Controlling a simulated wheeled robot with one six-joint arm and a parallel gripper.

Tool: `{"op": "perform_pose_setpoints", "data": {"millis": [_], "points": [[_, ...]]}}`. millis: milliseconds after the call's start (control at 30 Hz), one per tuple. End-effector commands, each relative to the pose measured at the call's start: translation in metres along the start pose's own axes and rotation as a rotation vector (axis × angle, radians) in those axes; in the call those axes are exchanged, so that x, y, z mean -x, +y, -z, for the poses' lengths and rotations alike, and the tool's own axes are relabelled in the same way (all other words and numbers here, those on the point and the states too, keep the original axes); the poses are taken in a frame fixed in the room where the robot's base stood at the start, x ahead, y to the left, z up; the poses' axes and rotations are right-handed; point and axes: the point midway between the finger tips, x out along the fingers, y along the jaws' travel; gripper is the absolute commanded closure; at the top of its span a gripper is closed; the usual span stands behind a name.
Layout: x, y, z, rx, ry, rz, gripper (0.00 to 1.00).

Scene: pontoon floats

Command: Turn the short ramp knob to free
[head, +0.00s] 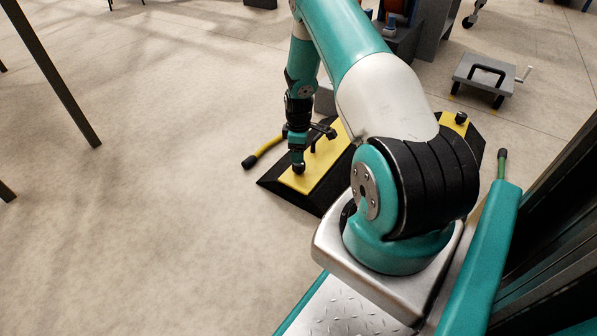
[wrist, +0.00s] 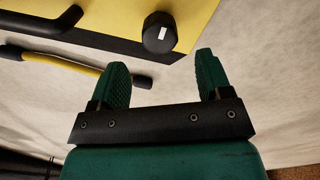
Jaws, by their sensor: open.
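A black-edged ramp with a yellow top (head: 327,160) lies on the floor, partly hidden behind my arm. A round black knob (wrist: 158,33) with a white mark stands on the yellow surface (wrist: 195,14) near its edge in the wrist view. The white mark sits right of the knob's middle; I cannot read any label. The knob also shows in the head view (head: 299,169), just below my gripper. My gripper (wrist: 163,68) is open and empty, its green fingers apart. The knob appears beyond the fingertips, roughly centred between them, with no contact visible.
A yellow lever with black ends (wrist: 88,68) lies beside the ramp, and a black bar handle (wrist: 48,22) stands on it. Another black knob (head: 461,118) sits on yellow farther right.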

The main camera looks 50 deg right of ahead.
Motion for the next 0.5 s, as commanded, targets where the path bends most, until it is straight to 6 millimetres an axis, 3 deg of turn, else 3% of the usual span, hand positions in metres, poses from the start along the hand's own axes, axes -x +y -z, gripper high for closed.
{"op": "perform_pose_setpoints", "data": {"millis": [33, 200, 500], "points": [[-0.019, 0.0, 0.0, 0.0, 0.0, 0.001, 0.28], [-0.049, 0.0, 0.0, 0.0, 0.0, 0.001, 0.28], [-0.07, 0.0, 0.0, -0.001, 0.0, 0.0, 0.28]]}}
